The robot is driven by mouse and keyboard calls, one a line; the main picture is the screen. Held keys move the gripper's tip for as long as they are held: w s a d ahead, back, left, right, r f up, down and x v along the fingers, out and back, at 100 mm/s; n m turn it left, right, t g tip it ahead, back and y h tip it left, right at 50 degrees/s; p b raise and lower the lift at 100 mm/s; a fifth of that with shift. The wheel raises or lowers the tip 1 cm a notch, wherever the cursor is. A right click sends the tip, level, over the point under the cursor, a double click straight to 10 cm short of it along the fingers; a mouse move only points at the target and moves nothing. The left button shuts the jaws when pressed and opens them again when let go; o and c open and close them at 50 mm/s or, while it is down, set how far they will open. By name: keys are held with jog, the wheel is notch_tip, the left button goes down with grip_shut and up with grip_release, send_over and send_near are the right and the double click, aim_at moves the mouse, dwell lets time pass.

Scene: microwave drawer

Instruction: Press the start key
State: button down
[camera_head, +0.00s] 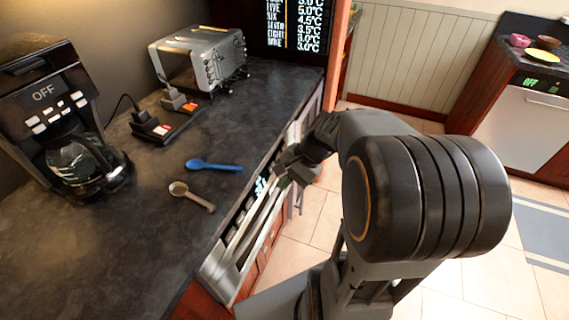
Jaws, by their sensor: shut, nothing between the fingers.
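The microwave drawer (224,268) is built in under the counter's front edge, seen steeply from above. Its silver front carries a dark strip with a lit display (261,188) and several light keys (236,232) along it. The start key cannot be told apart from the other keys at this angle. My gripper (284,172) is shut and empty, close to the far end of the panel, beside the display. My wrist hides part of the panel there, and I cannot tell whether the fingertips touch it.
The dark counter (255,120) holds a blue spoon (214,166), a beige spoon (190,196), a coffee maker (62,120) reading OFF, a toaster (200,58) and plugs in sockets (165,122). A dishwasher (525,125) stands at the far right. The tiled floor between is open.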

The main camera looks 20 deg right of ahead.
aim_at(277, 157)
jog(key=w+d+f+m+t+y+b, duration=0.1)
jog(key=w+d+f+m+t, duration=0.1)
jog(key=d+m, duration=0.3)
jog(key=w+d+f+m+t+y+b, duration=0.1)
jog(key=w+d+f+m+t, duration=0.1)
jog(key=d+m+t, duration=0.3)
jog(key=w+d+f+m+t+y+b, duration=0.1)
jog(key=w+d+f+m+t+y, duration=0.1)
jog(key=d+m, duration=0.4)
jog(key=shift+w+d+f+t, duration=0.6)
jog(key=shift+d+f+t, duration=0.1)
jog(key=shift+d+f, duration=0.15)
jog(key=shift+a, duration=0.1)
jog(key=x, duration=1.4)
jog(key=shift+a, duration=0.1)
